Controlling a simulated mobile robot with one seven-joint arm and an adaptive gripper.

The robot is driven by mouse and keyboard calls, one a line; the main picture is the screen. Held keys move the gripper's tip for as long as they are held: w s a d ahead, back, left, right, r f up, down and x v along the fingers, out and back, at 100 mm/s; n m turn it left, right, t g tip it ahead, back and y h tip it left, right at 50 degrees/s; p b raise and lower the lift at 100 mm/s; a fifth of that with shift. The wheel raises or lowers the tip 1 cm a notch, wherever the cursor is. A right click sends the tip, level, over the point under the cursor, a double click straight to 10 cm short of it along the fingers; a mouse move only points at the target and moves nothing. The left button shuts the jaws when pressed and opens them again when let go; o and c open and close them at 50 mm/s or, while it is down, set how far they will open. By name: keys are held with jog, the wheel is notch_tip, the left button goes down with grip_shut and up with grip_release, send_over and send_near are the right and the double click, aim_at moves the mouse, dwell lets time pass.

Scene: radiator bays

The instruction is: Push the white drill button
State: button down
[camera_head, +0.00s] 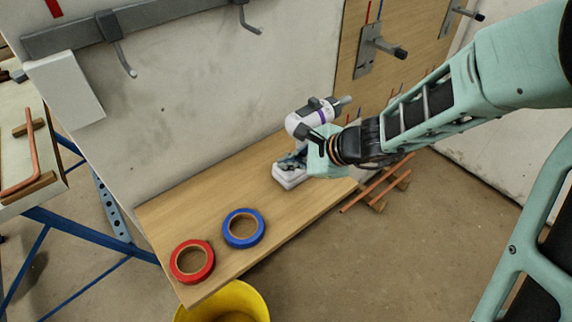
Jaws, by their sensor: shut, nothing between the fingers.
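The white drill (302,123) stands upright on a wooden shelf (208,202), with a grey chuck pointing to the upper right, a purple band and a white battery base (288,178). My gripper (312,142) is shut and empty. It comes in from the right, close against the drill's handle, just below its body. I cannot tell whether the fingertips touch the drill. The drill's button is hidden behind the gripper or too small to make out. Much of the handle is hidden by my gripper.
A red tape roll (192,262) and a blue tape roll (243,228) lie on the shelf left of the drill. A yellow bucket (225,303) stands below. Copper pipes (375,186) lie right of the shelf. Wall hooks (122,58) hang above; the wall is close behind.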

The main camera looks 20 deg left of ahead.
dwell(0.3)
jog(key=shift+r, duration=0.3)
jog(key=shift+r+p, duration=0.1)
jog(key=shift+p, duration=0.2)
notch_tip(320, 180, up, 6)
jog(key=p, duration=0.4)
dwell(0.4)
